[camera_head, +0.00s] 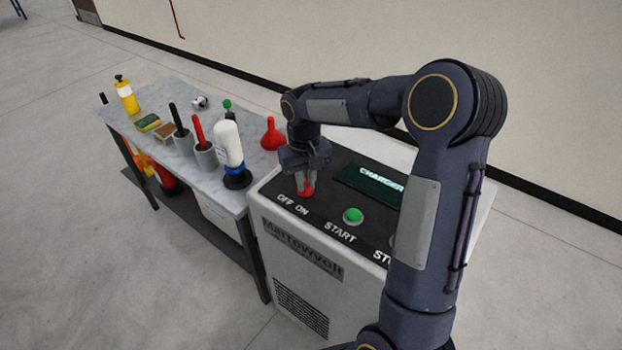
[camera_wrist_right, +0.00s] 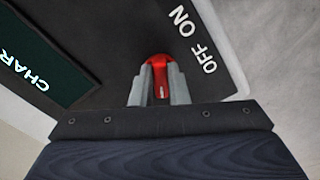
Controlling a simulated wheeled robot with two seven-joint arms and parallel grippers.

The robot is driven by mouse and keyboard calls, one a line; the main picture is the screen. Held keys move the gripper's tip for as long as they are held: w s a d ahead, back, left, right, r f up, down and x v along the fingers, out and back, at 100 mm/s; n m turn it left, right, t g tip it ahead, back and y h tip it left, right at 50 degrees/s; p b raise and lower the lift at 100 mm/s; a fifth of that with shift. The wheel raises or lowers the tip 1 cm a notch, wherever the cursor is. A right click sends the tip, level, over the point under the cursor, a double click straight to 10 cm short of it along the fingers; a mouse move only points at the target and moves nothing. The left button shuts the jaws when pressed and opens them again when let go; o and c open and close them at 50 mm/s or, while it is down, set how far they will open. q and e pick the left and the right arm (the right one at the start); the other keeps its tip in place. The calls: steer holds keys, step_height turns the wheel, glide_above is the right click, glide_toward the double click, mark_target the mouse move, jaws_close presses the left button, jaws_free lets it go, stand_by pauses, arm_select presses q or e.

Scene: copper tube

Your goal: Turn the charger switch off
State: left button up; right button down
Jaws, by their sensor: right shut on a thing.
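The charger (camera_head: 345,262) is a pale box with a dark sloped top panel, standing to the right of the bench. Its red switch knob (camera_head: 304,188) is at the panel's left end, above the OFF and ON labels. My right gripper (camera_head: 306,180) reaches down onto the knob. In the right wrist view the two grey fingers (camera_wrist_right: 159,85) are shut on the red knob (camera_wrist_right: 160,65), one on each side. The fingers hide part of the knob, and I cannot tell clearly which label it points to. My left gripper is not in view.
A green START button (camera_head: 352,215) and a dark display (camera_head: 370,184) reading CHARGER are on the panel. The stop button is mostly hidden by my arm. A grey bench (camera_head: 172,97) holds a white bottle (camera_head: 228,145), a red funnel (camera_head: 272,135), cups and a yellow bottle (camera_head: 127,96).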

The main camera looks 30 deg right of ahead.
steer(key=shift+w+d+n, duration=0.15)
steer(key=shift+w+n, duration=0.35)
steer(key=shift+n, duration=0.4)
steer(key=shift+n+p, duration=0.35)
steer(key=shift+n, duration=0.05)
steer(key=shift+s+n+p, duration=0.1)
steer(key=shift+n+p, duration=0.25)
steer(key=shift+n, duration=1.35)
steer(key=shift+a+n, duration=0.2)
steer(key=shift+n, duration=0.1)
steer(key=c, duration=1.4)
jaws_free()
steer(key=shift+s, duration=0.15)
step_height(320, 180, up, 7)
steer(key=shift+s+a+f, duration=0.1)
steer(key=shift+a, duration=0.05)
steer(key=shift+r, duration=0.45)
